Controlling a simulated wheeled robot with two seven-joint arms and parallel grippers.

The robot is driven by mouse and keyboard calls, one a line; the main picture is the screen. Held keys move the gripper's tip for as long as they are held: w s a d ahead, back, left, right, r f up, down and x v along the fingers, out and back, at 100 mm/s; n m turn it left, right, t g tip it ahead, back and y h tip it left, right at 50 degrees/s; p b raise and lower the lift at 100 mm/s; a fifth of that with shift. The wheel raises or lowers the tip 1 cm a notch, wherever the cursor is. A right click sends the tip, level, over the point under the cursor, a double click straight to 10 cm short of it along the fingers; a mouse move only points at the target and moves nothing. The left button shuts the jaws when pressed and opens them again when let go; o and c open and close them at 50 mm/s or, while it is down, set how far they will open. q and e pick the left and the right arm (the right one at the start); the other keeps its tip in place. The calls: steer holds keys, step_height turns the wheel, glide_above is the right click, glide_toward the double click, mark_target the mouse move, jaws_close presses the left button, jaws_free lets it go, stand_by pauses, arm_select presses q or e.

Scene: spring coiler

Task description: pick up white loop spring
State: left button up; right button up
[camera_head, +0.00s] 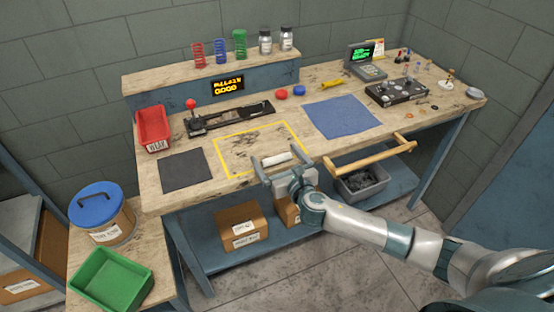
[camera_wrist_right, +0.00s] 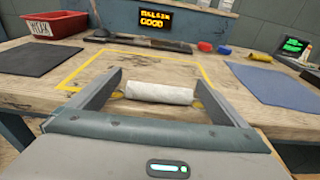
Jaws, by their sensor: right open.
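The white loop spring (camera_head: 276,159) is a short white cylinder at the front edge of the workbench, by the yellow taped outline. In the right wrist view the white spring (camera_wrist_right: 158,92) lies crosswise, with a small yellowish end at each side. My right gripper (camera_head: 276,157) is open, its two fingers on either side of the spring's ends. In the right wrist view my right gripper (camera_wrist_right: 156,78) shows the spring between its fingers, with no clear grip on it. Whether the fingers touch the ends, I cannot tell. My left gripper is not in view.
A yellow taped outline (camera_head: 222,160) marks the bench. A dark mat (camera_head: 186,170) and a blue cloth (camera_head: 341,117) flank it. A red bin (camera_head: 152,128) stands left, a lever tool (camera_head: 192,118) behind. A wooden rail (camera_head: 368,155) runs along the front right.

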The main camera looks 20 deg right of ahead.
mark_target(279, 157)
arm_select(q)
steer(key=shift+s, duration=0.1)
arm_select(e)
steer(key=c, duration=1.3)
steer(key=shift+o, duration=0.2)
steer(key=shift+r, duration=0.1)
steer(key=shift+r, duration=0.5)
steer(key=r, duration=0.3)
steer(key=shift+s+d+r, duration=0.15)
steer(key=shift+s+d, duration=0.05)
steer(key=shift+d, duration=0.05)
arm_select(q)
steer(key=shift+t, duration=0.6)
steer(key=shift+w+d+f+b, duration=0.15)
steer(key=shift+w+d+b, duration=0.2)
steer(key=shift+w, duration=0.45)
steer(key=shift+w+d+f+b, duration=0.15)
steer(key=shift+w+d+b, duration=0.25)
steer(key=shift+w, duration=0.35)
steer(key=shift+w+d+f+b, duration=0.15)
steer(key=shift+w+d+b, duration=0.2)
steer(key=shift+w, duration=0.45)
arm_select(e)
steer(key=s+d+r, duration=0.6)
steer(key=s+d, duration=0.1)
steer(key=s, duration=0.1)
steer(key=shift+s+r, duration=0.3)
steer(key=shift+a, duration=0.1)
